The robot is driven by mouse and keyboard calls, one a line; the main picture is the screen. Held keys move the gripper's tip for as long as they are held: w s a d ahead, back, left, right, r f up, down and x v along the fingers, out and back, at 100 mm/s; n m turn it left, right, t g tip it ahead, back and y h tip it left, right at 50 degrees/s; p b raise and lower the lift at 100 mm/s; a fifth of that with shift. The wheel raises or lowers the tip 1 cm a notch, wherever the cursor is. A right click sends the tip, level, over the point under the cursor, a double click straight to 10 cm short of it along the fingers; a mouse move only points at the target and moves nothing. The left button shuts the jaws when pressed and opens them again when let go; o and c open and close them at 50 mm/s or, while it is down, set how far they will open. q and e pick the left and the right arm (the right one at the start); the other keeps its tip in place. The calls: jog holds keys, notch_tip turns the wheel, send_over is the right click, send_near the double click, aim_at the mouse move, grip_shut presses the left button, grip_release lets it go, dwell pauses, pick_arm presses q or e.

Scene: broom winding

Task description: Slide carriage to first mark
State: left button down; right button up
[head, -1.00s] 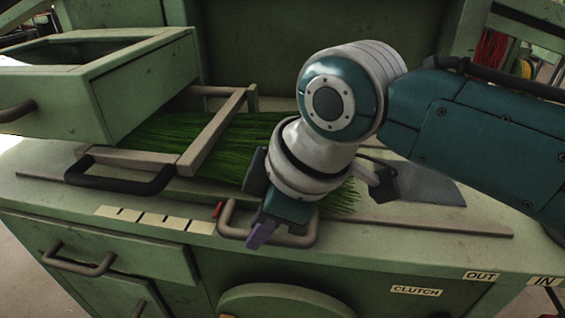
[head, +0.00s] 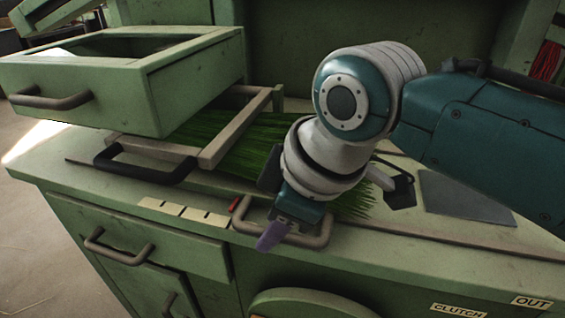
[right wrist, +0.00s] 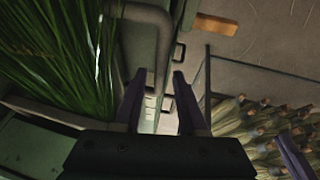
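The carriage is a pale frame (head: 232,132) around green bristles (head: 250,152), with a black handle (head: 150,168) at its left and a beige handle (head: 322,236) at its right front. A red pointer (head: 238,204) sits at the right end of a strip of pale marks (head: 185,211) along the table edge. My right gripper (head: 272,237) is at the beige handle. In the right wrist view its two fingers (right wrist: 160,98) are apart, with the grey handle (right wrist: 140,14) just beyond them; I cannot tell whether they touch it. My left gripper is out of view.
An open green box (head: 110,90) overhangs the bench at the left. A grey plate (head: 465,197) lies right of the bristles. Drawer handles (head: 118,252) stick out of the bench front. Several bristle bundles (right wrist: 250,135) show at the right in the wrist view.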

jog(key=shift+o, duration=0.5)
jog(key=shift+r, duration=0.1)
jog(key=shift+d+r, duration=0.1)
jog(key=shift+r, duration=0.2)
jog(key=p+v, duration=0.2)
jog(key=v, duration=0.7)
jog(key=shift+s+p, duration=0.15)
jog(key=shift+p, duration=0.2)
